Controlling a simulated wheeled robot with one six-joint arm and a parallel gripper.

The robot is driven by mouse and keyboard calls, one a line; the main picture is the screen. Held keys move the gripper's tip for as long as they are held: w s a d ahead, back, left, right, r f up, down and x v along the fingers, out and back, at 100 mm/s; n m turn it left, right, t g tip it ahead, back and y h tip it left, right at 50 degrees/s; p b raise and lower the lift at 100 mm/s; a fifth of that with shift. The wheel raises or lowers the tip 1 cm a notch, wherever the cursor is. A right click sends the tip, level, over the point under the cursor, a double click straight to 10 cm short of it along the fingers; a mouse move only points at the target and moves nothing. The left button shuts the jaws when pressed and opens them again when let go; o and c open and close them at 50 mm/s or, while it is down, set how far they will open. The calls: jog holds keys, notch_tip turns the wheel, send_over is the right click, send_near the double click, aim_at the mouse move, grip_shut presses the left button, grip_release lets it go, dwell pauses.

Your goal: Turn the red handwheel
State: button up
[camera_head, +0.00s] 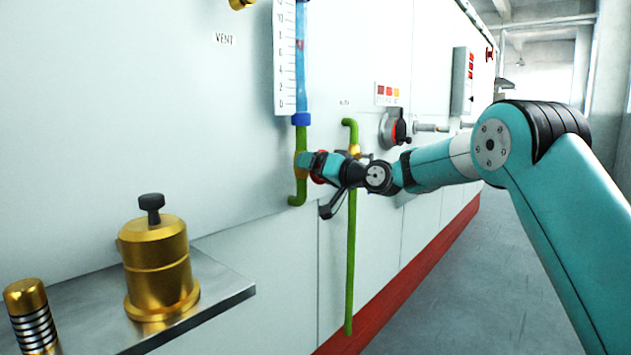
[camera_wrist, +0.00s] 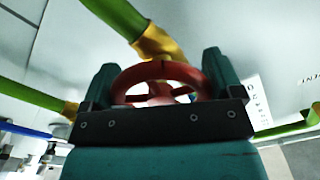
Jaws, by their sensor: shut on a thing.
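The red handwheel (camera_wrist: 160,74) shows in the wrist view between the two fingers of my gripper (camera_wrist: 159,82), one finger on each side of its rim. My gripper is shut on it. The wheel sits on a yellow brass valve body (camera_wrist: 154,42) joined to green pipe. In the head view my gripper (camera_head: 318,165) is at the valve at the foot of the blue level tube. Only a small red part of the handwheel (camera_head: 319,180) shows there; my gripper hides the rest.
A green pipe (camera_head: 350,255) runs down close beside my wrist. A black-and-red rotary switch (camera_head: 394,129) is on the white panel to the right. A metal shelf (camera_head: 222,288) with brass parts juts out at lower left. The grey floor at right is clear.

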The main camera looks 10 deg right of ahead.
jog(key=shift+w+d+f+n+b, duration=0.1)
jog(key=shift+d+n+b, duration=0.05)
jog(key=shift+n+b, duration=1.7)
jog(key=shift+n, duration=0.35)
jog(key=o, duration=0.7)
jog(key=v, duration=1.7)
jog(key=shift+d, duration=0.1)
